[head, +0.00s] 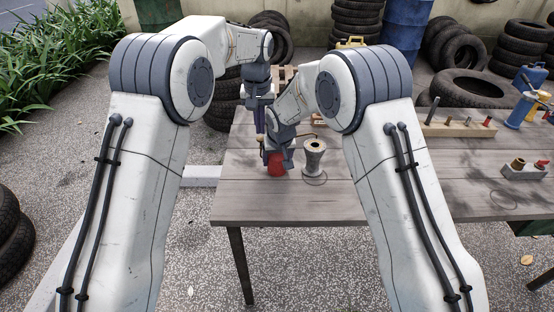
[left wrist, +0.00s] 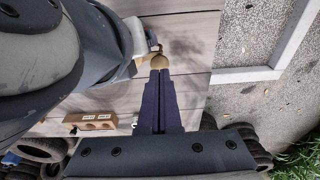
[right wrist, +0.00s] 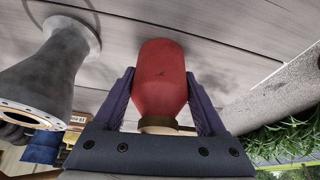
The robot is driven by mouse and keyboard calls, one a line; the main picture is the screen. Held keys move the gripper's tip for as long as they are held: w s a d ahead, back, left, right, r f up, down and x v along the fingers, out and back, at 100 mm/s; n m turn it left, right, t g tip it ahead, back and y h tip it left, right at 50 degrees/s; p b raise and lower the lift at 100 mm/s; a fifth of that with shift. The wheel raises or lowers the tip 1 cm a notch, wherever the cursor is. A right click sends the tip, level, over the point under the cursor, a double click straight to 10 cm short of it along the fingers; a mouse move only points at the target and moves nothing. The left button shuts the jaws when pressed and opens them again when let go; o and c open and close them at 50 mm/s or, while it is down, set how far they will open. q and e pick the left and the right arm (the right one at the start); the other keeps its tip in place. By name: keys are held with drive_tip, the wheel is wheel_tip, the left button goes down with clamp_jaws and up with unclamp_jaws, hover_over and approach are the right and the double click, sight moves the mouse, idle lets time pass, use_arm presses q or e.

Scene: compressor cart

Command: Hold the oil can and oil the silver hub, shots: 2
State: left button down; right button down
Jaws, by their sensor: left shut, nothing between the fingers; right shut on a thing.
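The red oil can (head: 276,166) is at the left part of the table, beside the silver hub (head: 313,158). My right gripper (head: 277,156) is shut around the can. The right wrist view shows the can's red body (right wrist: 162,75) and brass collar (right wrist: 158,125) between the fingers. The grey flared hub (right wrist: 52,68) stands beside it there, apart from the can. My left gripper (head: 260,130) is shut and empty, pointing down above the can. In the left wrist view its fingertips (left wrist: 160,72) are at a round brass top (left wrist: 160,62); I cannot tell whether they touch.
A wooden block with pegs (head: 458,128), a blue-and-yellow tool (head: 522,108) and a grey tray of small parts (head: 525,170) are on the table's right. Tyres (head: 478,88) stand behind. The front left tabletop (head: 245,205) is clear.

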idle(0.5)
use_arm(q)
drive_tip(key=shift+r, duration=2.55)
use_arm(e)
unclamp_jaws()
